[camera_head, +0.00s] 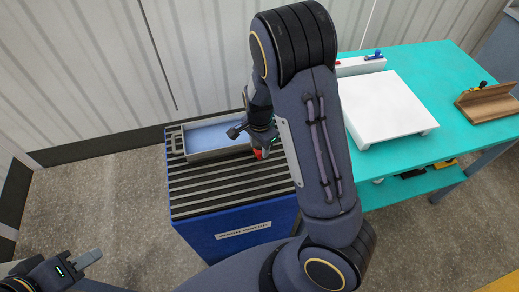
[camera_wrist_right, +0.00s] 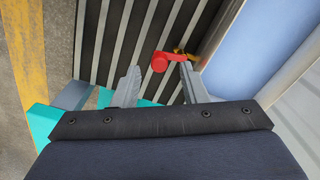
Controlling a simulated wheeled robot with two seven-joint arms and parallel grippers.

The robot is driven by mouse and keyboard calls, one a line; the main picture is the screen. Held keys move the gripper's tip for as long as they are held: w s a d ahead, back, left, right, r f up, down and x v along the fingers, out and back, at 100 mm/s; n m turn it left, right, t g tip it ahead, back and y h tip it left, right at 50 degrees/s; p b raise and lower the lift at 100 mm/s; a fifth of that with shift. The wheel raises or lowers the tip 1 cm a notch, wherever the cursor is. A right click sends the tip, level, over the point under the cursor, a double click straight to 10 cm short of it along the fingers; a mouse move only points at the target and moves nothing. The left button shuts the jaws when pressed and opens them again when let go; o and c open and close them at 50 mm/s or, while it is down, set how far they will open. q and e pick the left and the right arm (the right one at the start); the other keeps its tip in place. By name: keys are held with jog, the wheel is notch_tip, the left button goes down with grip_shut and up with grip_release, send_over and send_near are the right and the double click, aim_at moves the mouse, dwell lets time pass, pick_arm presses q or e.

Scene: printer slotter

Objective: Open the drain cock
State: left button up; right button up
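The drain cock has a red handle (camera_wrist_right: 160,62) and a brass-coloured body (camera_wrist_right: 183,53) beside the grey tray wall. In the right wrist view the handle lies just beyond and between the tips of my right gripper (camera_wrist_right: 160,70), which is open. I cannot tell whether the fingers touch it. In the head view the red handle (camera_head: 258,153) shows just below my right gripper (camera_head: 252,130), partly hidden by it. My left gripper (camera_head: 88,261) is at the lower left, far from the cock; its finger gap is not clear.
The grey tray (camera_head: 178,143) with a blue inside sits on the slatted top of a blue cabinet (camera_head: 210,242). A turquoise table (camera_head: 425,62) on the right carries a white block (camera_head: 385,105) and a wooden holder (camera_head: 487,101). A corrugated wall (camera_head: 80,75) stands behind.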

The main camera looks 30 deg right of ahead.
aim_at(260, 153)
notch_tip(260, 153, up, 5)
jog(key=shift+f, duration=0.1)
dwell(0.3)
jog(key=shift+s+a+r, duration=0.1)
jog(key=shift+s+r, duration=0.1)
jog(key=shift+r, duration=0.15)
jog(key=s+a+r+n+t+y, duration=0.2)
jog(key=s+r+n, duration=0.5)
jog(key=s, duration=0.3)
jog(key=s+a+r+n+t+y, duration=0.1)
jog(key=s+a+r+n+t, duration=0.1)
jog(key=s+r+n, duration=0.4)
jog(key=s+r+t, duration=0.1)
jog(key=s+r, duration=0.1)
jog(key=s, duration=0.2)
jog(key=shift+a+n+t+y, duration=0.15)
jog(key=shift+n+t+y, duration=0.15)
jog(key=shift+n+y, duration=0.1)
